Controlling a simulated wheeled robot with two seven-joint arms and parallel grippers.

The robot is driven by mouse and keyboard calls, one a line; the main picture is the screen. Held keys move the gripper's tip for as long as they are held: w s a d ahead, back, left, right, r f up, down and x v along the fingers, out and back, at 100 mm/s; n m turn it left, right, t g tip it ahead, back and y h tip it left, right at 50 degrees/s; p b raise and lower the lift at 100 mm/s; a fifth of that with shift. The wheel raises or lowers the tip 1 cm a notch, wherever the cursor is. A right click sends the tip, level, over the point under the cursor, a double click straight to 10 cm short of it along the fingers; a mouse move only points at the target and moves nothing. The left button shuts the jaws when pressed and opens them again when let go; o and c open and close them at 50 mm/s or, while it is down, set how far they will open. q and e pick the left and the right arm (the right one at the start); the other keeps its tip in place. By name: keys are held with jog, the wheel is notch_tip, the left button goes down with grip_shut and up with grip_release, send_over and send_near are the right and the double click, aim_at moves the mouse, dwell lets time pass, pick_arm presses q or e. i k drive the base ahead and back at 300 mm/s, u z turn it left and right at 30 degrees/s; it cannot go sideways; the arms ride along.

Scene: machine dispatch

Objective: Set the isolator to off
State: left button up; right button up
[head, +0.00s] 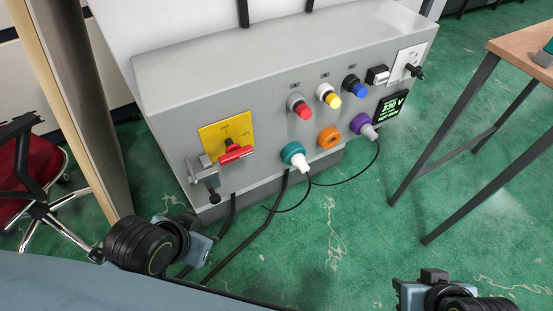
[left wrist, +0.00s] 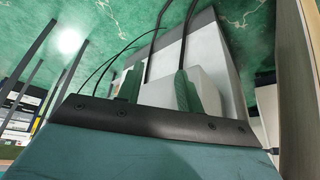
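The isolator is a red rotary handle (head: 236,155) on a yellow plate (head: 226,129), low on the left of the grey machine's front (head: 260,107). The handle lies near horizontal, its right end a little higher. The small marks on the plate are too small to read. My left gripper (head: 203,246) is below and left of the isolator, apart from it. In the left wrist view its two fingers (left wrist: 157,90) stand apart with nothing between them. My right gripper (head: 418,285) is at the bottom right, far from the panel; its fingers are unclear.
A grey fitting with a black knob (head: 214,197) sits just left of the isolator. Red, yellow and blue buttons, coloured sockets and a display (head: 390,105) are to the right. Black cables (head: 257,236) hang below. A table (head: 515,50) stands right, a red chair (head: 35,165) left.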

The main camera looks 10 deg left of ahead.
aim_at(233, 152)
jog(key=z, duration=0.1)
jog(key=k, duration=1.05)
jog(key=u, duration=1.25)
jog(key=i, duration=0.5)
jog(key=u, duration=0.1)
